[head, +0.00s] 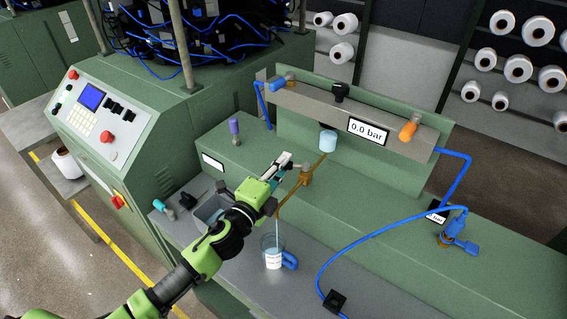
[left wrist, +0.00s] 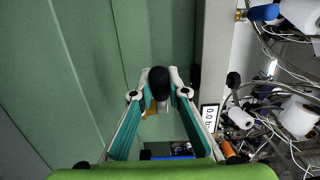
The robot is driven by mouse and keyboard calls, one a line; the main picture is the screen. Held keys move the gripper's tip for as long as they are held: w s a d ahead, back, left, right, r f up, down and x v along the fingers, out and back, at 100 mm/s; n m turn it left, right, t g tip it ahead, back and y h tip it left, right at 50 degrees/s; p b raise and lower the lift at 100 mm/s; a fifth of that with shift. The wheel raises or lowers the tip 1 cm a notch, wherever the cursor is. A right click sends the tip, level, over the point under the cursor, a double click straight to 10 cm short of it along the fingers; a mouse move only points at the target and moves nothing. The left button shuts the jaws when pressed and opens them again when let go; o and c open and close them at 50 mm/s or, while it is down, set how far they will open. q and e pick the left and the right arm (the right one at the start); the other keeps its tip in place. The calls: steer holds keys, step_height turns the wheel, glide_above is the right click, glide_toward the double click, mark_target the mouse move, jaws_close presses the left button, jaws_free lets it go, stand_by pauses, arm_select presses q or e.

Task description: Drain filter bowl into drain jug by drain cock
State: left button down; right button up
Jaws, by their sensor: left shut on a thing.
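The light blue filter bowl (head: 328,140) hangs under the grey rail, left of the 0.0 bar display (head: 368,131). A brass drain pipe with the drain cock (head: 305,177) slants down from below the bowl towards the front. The clear drain jug (head: 272,257), with a blue handle and white label, stands under the pipe's end. A thin pale blue streak runs from the pipe's end into the jug. My left gripper (head: 284,168) is at the cock; in the left wrist view its fingers (left wrist: 160,88) are shut around a black knob, with brass just behind. My right gripper is out of view.
A grey tray (head: 209,210) stands left of the jug, partly behind my left arm. A blue hose (head: 345,245) loops over the bench at right. An orange knob (head: 408,131) and a black knob (head: 340,91) are on the rail. The green bench top at right is mostly clear.

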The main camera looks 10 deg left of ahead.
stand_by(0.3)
arm_select(q)
steer(key=c, duration=1.9)
jaws_free()
steer(key=v, duration=1.2)
